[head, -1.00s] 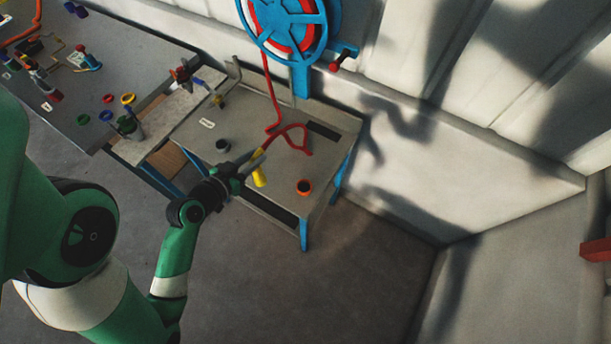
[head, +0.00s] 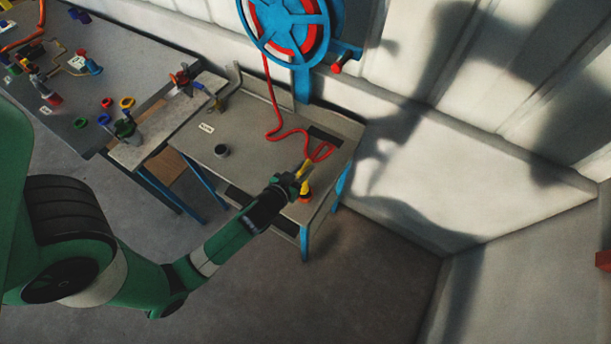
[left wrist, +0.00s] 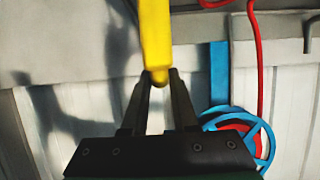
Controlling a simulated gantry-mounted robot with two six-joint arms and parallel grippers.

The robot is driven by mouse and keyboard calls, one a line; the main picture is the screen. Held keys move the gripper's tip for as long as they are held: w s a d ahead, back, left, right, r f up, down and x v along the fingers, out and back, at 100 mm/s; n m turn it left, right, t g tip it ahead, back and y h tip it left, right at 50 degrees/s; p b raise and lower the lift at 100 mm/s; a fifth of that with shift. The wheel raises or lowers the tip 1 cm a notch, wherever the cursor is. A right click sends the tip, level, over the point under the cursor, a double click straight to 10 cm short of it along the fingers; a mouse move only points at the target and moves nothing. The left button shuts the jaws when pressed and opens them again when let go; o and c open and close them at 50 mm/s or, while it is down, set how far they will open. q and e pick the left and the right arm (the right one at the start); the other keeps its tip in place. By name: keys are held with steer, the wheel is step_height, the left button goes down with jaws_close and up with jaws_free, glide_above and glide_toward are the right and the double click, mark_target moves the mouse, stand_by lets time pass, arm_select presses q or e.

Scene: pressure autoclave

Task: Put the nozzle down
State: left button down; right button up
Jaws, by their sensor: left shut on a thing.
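The yellow nozzle (head: 307,167) is on the end of a red hose (head: 275,110). My left gripper (head: 298,181) is shut on it, over the right part of the small grey table (head: 240,165). In the left wrist view the nozzle (left wrist: 155,38) shows as a yellow bar at the tips of both fingers (left wrist: 160,78). Its lower part shows at the orange-red ring holder (head: 306,197). I cannot tell whether its end is inside the ring or just above it. The gripper partly hides the holder. My right gripper is not in view.
A blue hose reel (head: 290,28) stands at the table's back, its hose running down to the nozzle. A dark grey cup (head: 221,151) and a white label (head: 206,128) are on the table's left part. A bench with several coloured parts (head: 75,95) is at left.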

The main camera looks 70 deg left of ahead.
mark_target(305, 189)
arm_select(q)
steer(key=f, duration=0.1)
steer(key=f+b, duration=0.1)
steer(key=f, duration=0.1)
steer(key=shift+w+d+f+b, duration=0.1)
steer(key=shift+w+f+b, duration=0.2)
steer(key=shift+w+f, duration=0.1)
steer(key=c, duration=0.7)
jaws_free()
